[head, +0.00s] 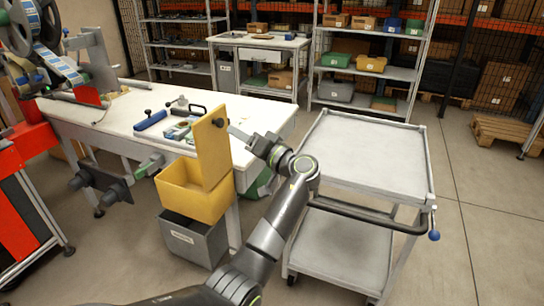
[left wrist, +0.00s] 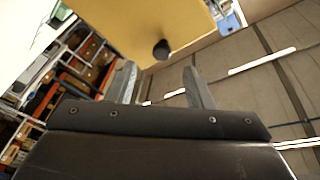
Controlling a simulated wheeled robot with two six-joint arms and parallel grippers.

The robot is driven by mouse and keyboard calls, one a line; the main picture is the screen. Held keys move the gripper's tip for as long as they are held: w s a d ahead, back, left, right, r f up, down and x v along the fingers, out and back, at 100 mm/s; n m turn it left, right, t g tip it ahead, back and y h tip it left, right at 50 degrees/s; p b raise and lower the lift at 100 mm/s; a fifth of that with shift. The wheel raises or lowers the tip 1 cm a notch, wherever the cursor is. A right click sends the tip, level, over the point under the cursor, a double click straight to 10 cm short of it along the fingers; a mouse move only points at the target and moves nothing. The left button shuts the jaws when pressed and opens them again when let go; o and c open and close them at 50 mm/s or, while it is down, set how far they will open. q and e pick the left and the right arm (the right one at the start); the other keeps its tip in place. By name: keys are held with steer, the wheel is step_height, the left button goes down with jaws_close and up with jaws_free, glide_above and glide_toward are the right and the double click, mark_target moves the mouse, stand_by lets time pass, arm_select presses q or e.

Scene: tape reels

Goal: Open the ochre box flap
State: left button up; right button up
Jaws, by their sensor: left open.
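The ochre box (head: 185,200) sits at the front edge of the white workbench, above a grey bin. Its flap (head: 211,150) stands upright above the box, and the top of the box looks uncovered. A dark round knob (head: 219,122) is near the flap's upper edge. My left gripper (head: 236,131) is beside the flap on its right, at about knob height. In the left wrist view, its two fingers (left wrist: 160,78) are apart, with the knob (left wrist: 161,49) just past their tips against the ochre flap (left wrist: 140,22). No grip on the knob shows. My right gripper is not in view.
The grey bin (head: 190,238) is under the box. A grey trolley (head: 375,150) stands close on the right of my left arm. Floor is open further right.

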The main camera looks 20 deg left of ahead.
arm_select(q)
steer(key=b+v, duration=0.1)
steer(key=v, duration=1)
steer(key=shift+d+b, duration=0.2)
steer(key=shift+b, duration=0.1)
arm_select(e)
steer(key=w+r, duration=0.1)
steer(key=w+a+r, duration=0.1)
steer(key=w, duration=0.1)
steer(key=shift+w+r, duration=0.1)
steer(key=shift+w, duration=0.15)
arm_select(q)
steer(key=shift+s+f, duration=0.15)
